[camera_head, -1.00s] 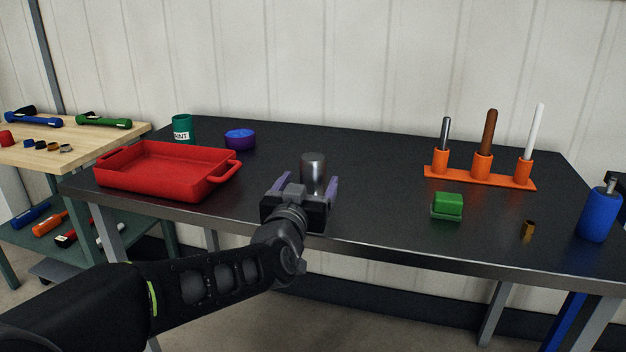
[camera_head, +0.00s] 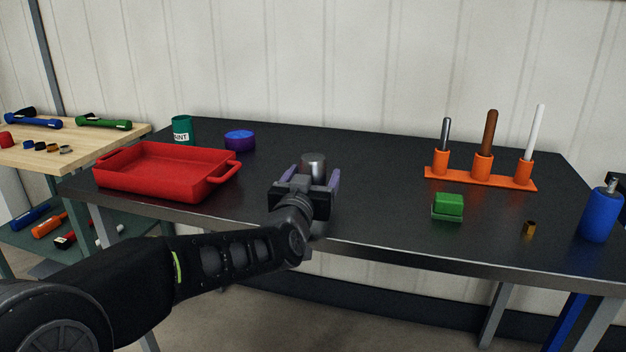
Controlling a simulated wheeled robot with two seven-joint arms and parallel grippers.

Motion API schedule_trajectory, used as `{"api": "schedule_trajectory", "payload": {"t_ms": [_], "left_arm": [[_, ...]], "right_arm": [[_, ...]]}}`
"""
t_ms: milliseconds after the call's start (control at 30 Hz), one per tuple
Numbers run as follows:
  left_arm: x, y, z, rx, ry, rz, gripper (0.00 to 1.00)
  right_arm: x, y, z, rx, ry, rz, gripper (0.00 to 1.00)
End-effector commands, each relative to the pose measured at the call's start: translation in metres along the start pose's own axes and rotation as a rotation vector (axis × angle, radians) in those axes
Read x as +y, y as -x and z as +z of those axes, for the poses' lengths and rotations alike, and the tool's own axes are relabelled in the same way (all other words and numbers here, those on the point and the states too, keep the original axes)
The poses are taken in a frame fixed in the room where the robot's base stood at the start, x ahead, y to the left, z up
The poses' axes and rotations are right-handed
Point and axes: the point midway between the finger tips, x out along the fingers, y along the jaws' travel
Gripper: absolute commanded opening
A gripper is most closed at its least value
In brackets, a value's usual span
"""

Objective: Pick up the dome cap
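A silver metal cylinder with a slightly rounded top edge (camera_head: 313,162) stands upright near the middle of the dark table; it looks like the dome cap, though I cannot be sure. My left gripper (camera_head: 311,176) is open, with one purple finger on each side of the cylinder. The gripper body hides the cylinder's lower part. A gap seems to show between the fingers and the metal; I cannot tell whether either touches. My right gripper is not in view.
A red tray (camera_head: 150,194) and a purple round container (camera_head: 240,140) are to the left. An orange stand with rods (camera_head: 480,180), a green block (camera_head: 447,206), a small brass piece (camera_head: 529,228) and a blue bottle (camera_head: 600,216) are to the right. The table's back middle is clear.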

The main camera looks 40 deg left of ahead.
Motion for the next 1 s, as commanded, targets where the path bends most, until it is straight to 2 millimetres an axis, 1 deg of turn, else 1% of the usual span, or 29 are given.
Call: {"api": "schedule_trajectory", "payload": {"t_ms": [33,67,767,800,1000], "left_arm": [[0.0,0.0001,0.0,0.0,0.0,0.0,0.68],[0.0,0.0001,0.0,0.0,0.0,0.0,0.65],[0.0,0.0001,-0.0001,0.0,0.0,0.0,0.08],[0.0,0.0001,-0.0007,0.001,0.0,0.0,0.06],[0.0,0.0,-0.0012,0.001,0.0,0.0,0.06]], "right_arm": [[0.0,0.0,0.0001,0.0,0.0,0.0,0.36],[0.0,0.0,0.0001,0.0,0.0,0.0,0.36],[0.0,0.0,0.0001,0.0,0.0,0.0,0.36],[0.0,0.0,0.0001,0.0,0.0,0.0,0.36],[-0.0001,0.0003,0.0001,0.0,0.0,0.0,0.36]]}}
